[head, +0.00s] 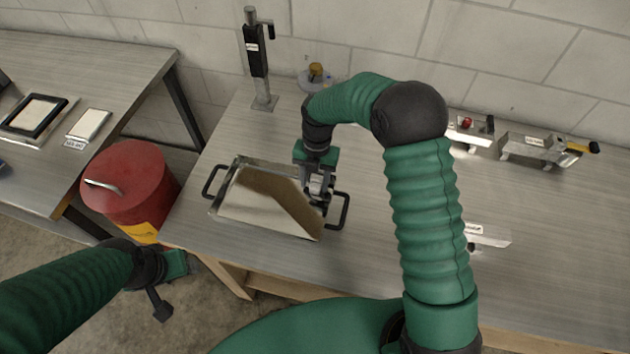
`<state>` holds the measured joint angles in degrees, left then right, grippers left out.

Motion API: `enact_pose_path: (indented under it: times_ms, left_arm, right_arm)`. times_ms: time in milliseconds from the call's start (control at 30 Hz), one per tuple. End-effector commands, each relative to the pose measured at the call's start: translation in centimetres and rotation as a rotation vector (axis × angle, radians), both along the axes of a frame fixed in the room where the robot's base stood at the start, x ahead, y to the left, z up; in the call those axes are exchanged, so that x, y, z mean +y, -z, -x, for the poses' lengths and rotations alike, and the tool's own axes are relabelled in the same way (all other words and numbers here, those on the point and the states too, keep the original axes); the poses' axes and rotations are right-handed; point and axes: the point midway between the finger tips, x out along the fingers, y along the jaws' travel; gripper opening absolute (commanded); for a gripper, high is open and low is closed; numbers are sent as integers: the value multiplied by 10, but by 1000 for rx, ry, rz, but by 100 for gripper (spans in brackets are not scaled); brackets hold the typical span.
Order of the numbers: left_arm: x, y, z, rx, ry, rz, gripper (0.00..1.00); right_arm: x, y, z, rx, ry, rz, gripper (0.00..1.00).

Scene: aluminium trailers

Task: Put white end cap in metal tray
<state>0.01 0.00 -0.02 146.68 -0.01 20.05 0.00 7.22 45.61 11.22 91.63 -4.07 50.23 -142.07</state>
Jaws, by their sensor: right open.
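The metal tray (262,222) is a shiny, shallow box with black handles at its left and right ends, on the near left part of the workbench. My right gripper (318,196) points down over the tray's right end, close to the right handle. It is open, and I see nothing held in it. I cannot make out a white end cap; the gripper and my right arm hide part of the tray and bench. My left gripper (163,300) hangs low over the floor, left of the bench, and its jaws are unclear.
A black upright tool on a stand (258,65) and a grey round item with a yellow top (315,76) stand at the back. Metal fixtures (535,148) and a flat labelled piece (487,236) lie right of my arm. A red drum (130,185) stands between the benches.

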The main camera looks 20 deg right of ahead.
Motion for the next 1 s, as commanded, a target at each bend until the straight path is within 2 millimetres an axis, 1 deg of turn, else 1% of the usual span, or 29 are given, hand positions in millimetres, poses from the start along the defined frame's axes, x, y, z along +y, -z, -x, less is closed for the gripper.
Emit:
enact_pose_path:
  times_ms: [133,300,400,500,633,1000]
  left_arm:
    - [0,2,0,0,0,0,62]
    - [0,3,0,0,1,0,62]
    - [0,4,0,0,1,0,62]
    - [0,3,0,0,1,0,62]
    - [0,3,0,0,0,0,62]
    - [0,3,0,0,0,0,62]
  right_arm:
    - [-4,-29,-5,-7,2,-1,45]
    - [-7,-75,-11,-6,1,0,45]
    - [-8,-96,-13,-5,1,0,45]
    - [-8,-110,-15,-3,1,1,45]
    - [-9,-117,-15,-2,0,1,45]
    - [-10,-117,-15,-1,2,1,45]
